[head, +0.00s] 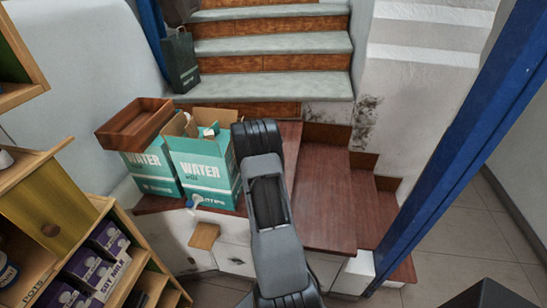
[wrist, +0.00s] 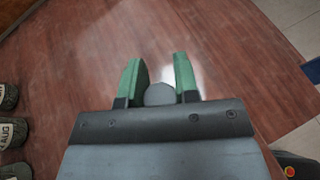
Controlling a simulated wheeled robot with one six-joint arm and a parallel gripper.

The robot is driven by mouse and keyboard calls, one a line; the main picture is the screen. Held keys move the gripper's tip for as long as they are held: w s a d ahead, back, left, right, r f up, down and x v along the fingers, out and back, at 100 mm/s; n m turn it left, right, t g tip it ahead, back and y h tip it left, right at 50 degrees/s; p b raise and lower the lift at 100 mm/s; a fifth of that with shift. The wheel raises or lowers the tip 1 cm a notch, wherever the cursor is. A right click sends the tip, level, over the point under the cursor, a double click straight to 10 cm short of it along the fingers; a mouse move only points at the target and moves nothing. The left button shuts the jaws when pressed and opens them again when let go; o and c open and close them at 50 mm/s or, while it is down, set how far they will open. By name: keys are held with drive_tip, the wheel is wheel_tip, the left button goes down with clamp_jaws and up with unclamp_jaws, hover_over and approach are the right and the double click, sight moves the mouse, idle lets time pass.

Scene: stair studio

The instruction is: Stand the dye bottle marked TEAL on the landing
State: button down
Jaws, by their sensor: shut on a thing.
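In the wrist view my gripper (wrist: 159,68) points down at a red-brown wooden surface, with its green fingers shut on a small grey round-topped thing (wrist: 159,95). This may be the top of the dye bottle; no label or TEAL mark shows, and its lower part is hidden. I cannot tell whether it touches the wood. In the head view the red-brown wooden landing (head: 325,205) lies right of and behind my arm. My arm hides the gripper and the held thing there.
Two WATER boxes (head: 207,170), one under a wooden tray (head: 133,122), stand left of my arm. Stairs (head: 270,60) rise behind. A blue post (head: 455,130) stands right. Shelves with SOY MILK cartons (head: 92,268) are at left. Dark labelled containers (wrist: 12,133) line the wrist view's left edge.

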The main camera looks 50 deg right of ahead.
drive_tip(key=c, duration=0.8)
unclamp_jaws()
drive_tip(key=r, duration=0.3)
drive_tip(key=shift+s+a+r+b, duration=0.15)
drive_tip(key=shift+a+r+b, duration=0.05)
drive_tip(key=shift+r+b, duration=0.2)
drive_tip(key=s+a+r, duration=0.6)
drive_tip(key=s+a+r+b, duration=0.1)
drive_tip(key=s+a+r, duration=0.2)
drive_tip(key=s, duration=0.1)
drive_tip(key=shift+s, duration=0.1)
drive_tip(key=shift+r, duration=0.1)
